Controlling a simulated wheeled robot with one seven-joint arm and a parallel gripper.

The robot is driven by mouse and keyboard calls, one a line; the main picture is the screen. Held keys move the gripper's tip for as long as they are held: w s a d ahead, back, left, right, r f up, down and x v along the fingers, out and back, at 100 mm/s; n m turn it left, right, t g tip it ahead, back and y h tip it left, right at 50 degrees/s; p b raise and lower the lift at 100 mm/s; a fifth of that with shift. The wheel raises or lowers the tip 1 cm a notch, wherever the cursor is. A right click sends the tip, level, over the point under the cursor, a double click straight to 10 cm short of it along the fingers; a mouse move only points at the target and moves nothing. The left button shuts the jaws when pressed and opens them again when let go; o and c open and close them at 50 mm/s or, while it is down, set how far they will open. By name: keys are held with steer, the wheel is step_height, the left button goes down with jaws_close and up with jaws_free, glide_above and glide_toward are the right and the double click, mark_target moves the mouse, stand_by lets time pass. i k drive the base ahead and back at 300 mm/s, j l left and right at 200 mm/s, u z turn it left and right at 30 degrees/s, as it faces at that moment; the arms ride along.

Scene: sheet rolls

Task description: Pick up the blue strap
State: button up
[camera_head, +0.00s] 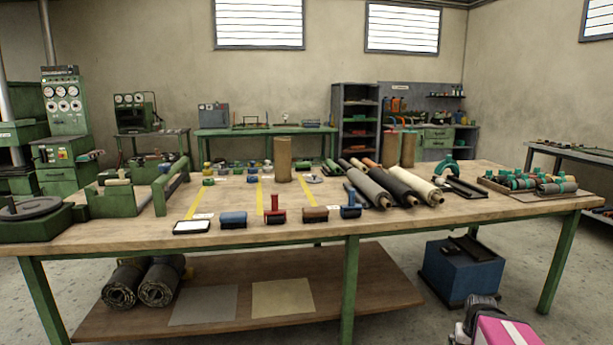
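A small blue bundle (233,219) lies near the front edge of the wooden table, left of centre. It looks like a rolled strap, but it is too small to be sure. A second blue item (351,207), with an upright part, stands further right along the same edge. My gripper (482,303) seems to show only in part at the bottom right, low in front of the table and far from both blue items. Its fingers cannot be made out.
A red upright tool (275,208) and a brown bundle (315,215) stand between the blue items. Long rolls (404,183) lie to the right. A blue box (461,270) stands on the floor under the table.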

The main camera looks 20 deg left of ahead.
mark_target(250, 179)
steer(key=u, duration=1.5)
steer(key=i+l+u, duration=0.7)
steer(key=l, duration=0.45)
steer(key=k+j+u, duration=0.1)
steer(key=j+u, duration=0.2)
steer(key=k+j+u, duration=0.1)
steer(key=j+u, duration=0.2)
steer(key=l+z, duration=0.6)
steer(key=k+j, duration=0.05)
